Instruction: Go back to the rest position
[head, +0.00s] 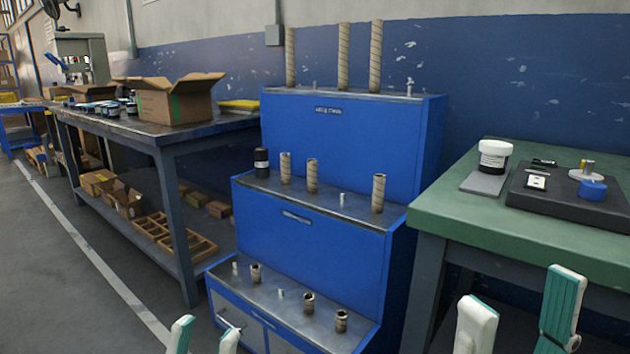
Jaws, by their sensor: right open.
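My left gripper (206,336) shows at the bottom edge, in front of the lower tier of the blue stepped stand (345,145). Only its two white-and-green fingertips are in view, with a gap between them. My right gripper (520,305) is at the lower right, in front of the green-topped table (520,238). Its fingers are wide apart and nothing shows between them. Neither gripper visibly holds anything; the arms themselves are out of view.
Cardboard tubes (343,57) stand on the stand's tiers, with a black roll (261,161) on the middle one. The green table carries a white jar (494,156) and a dark tray (540,204). A workbench (160,134) with an open box (172,100) stands left; floor before it is clear.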

